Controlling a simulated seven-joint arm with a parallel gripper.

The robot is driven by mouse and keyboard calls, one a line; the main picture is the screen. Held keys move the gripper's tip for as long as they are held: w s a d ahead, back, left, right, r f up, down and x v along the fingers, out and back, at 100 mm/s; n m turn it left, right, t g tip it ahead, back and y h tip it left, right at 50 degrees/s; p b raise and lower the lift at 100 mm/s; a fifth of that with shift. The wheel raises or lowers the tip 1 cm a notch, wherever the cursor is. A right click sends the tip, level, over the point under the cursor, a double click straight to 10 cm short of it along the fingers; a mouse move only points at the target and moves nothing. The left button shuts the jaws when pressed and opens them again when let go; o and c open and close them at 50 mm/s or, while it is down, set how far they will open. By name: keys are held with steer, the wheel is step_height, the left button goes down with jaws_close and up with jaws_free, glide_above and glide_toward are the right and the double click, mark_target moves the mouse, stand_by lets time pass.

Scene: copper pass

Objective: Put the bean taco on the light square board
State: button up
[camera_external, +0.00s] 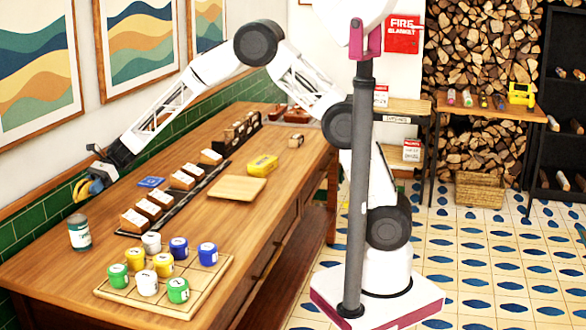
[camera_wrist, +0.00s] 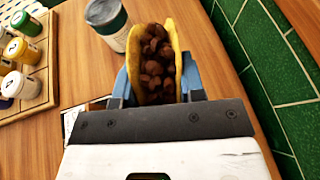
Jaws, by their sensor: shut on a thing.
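The bean taco, a yellow folded shell with dark brown beans, is upright between the blue fingers of my gripper (camera_wrist: 156,84) in the wrist view (camera_wrist: 154,62). My gripper is shut on it. In the external view my gripper (camera_external: 88,186) is at the far left of the table, close to the wall, and the taco is only a small yellow patch there. I cannot tell how far it is above the tabletop. The light square board (camera_external: 237,190) lies bare in the middle of the table, to the right of my gripper.
A teal and white jar (camera_external: 79,233) stands near my gripper and also shows beside the taco in the wrist view (camera_wrist: 107,23). A wooden tray (camera_external: 212,290) with several coloured pots is at the front.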

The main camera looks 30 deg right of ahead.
steer(key=shift+d, duration=0.15)
steer(key=w+d+r+m+t+y, duration=0.2)
steer(key=d+m+t, duration=0.1)
steer(key=d, duration=3.3)
steer(key=s+d+f+m+t, duration=0.1)
steer(key=s+d+f+t, duration=0.1)
steer(key=s+d, duration=0.6)
steer(key=s+d+f+m+t, duration=0.1)
steer(key=s+d+m+t, duration=0.1)
steer(key=s+d, duration=0.7)
steer(key=shift+d+f+m, duration=0.3)
steer(key=shift+d+f, duration=0.05)
steer(key=shift+d, duration=3.75)
steer(key=shift+w, duration=0.1)
glide_above(242, 184)
steer(key=shift+f, duration=0.75)
